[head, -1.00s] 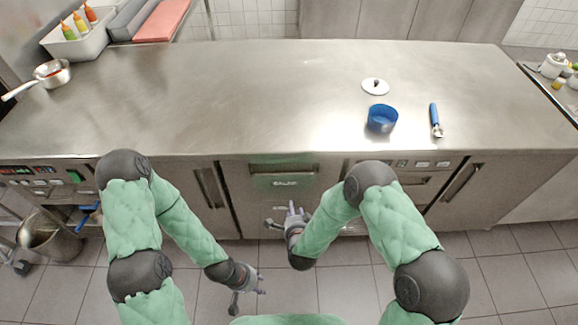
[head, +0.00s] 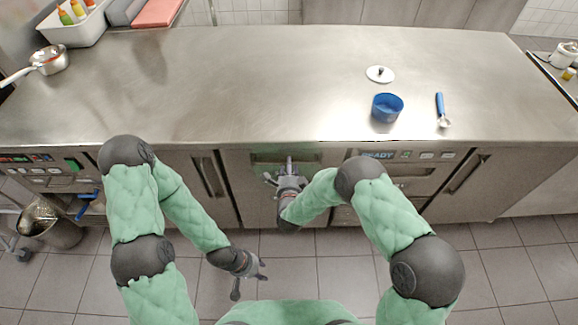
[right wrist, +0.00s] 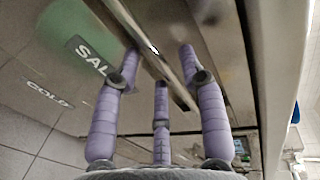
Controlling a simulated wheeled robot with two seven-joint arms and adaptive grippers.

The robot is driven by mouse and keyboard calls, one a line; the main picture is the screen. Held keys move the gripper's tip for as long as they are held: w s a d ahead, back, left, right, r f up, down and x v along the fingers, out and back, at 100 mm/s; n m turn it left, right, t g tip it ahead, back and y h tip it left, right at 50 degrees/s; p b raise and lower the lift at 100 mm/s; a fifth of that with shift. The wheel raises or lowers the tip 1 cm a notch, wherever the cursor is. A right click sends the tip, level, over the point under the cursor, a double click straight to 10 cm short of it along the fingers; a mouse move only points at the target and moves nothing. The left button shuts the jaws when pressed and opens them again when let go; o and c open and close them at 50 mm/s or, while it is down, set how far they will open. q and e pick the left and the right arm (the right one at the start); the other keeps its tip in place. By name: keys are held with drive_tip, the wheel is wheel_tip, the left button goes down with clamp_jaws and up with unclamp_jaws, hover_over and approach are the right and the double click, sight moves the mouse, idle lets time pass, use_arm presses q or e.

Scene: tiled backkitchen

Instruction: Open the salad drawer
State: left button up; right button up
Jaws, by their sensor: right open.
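The salad drawer (head: 258,200) is a steel front under the counter, left of the middle in the head view. My right gripper (head: 286,168) is in front of the drawer's upper part and hides part of the handle. Its purple fingers (right wrist: 160,75) are spread around the bar's line; I cannot tell whether they touch it. The drawer looks closed. My left gripper (head: 252,276) hangs low over the floor, fingers apart and empty.
On the steel counter (head: 220,80) stand a blue pot (head: 387,108), a white lid (head: 380,74) and a blue-handled scoop (head: 441,108). A saucepan (head: 50,60) is at the left. The tiled floor before the drawer is free apart from my arms.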

drive_tip(key=shift+x, duration=0.9)
clamp_jaws()
drive_tip(key=shift+s, duration=0.1)
